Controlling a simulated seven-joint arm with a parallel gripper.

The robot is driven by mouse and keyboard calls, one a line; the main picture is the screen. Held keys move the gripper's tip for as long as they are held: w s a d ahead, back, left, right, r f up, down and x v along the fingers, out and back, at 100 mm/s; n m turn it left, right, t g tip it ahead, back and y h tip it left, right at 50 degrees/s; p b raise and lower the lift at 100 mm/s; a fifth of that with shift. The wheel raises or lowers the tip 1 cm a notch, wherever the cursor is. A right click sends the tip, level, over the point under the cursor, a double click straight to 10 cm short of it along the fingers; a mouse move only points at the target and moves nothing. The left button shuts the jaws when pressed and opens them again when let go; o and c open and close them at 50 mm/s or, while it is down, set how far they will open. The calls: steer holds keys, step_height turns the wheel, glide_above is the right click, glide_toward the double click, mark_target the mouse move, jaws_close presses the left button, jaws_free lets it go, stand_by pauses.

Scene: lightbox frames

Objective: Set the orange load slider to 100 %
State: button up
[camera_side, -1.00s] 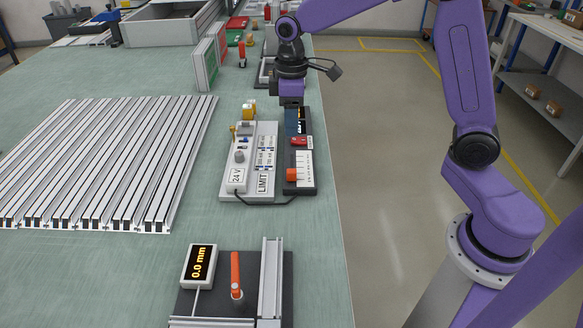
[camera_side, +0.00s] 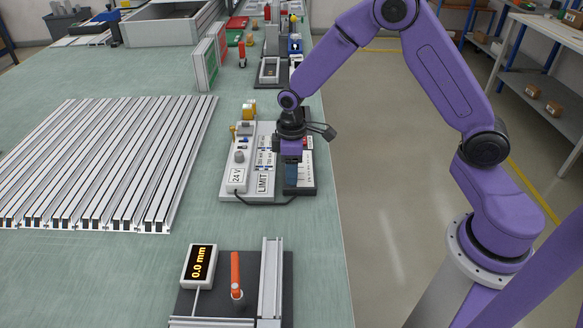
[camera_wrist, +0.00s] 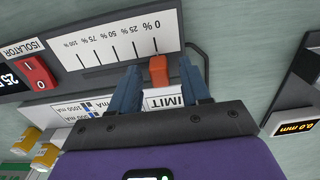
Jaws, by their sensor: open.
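The orange load slider (camera_wrist: 158,70) shows in the wrist view at the 0 % end of the white scale plate (camera_wrist: 100,42). The scale runs from 0 % on the right to 100 % on the left. My gripper (camera_wrist: 160,80) is open, with its blue fingers one on each side of the slider. A gap shows between the slider and each finger. In the side view my gripper (camera_side: 291,190) points down over the near end of the dark load panel (camera_side: 309,185) and hides the slider.
A red isolator switch (camera_wrist: 37,72) and a dark display (camera_wrist: 10,82) lie beyond the 100 % end. The grey LIMIT panel (camera_side: 228,187) adjoins the load panel. A fixture with an orange lever (camera_side: 235,270) and 0.0 mm readout (camera_side: 199,264) stands nearer the camera.

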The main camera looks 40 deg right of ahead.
steer(key=shift+c, duration=0.3)
jaws_close()
steer(key=w+d, duration=0.7)
steer(key=shift+w, duration=0.1)
steer(key=shift+d, duration=0.1)
steer(key=shift+c, duration=0.6)
jaws_free()
steer(key=shift+w, duration=0.1)
steer(key=shift+o, duration=0.9)
step_height(320, 180, up, 18)
steer(key=shift+f, duration=0.25)
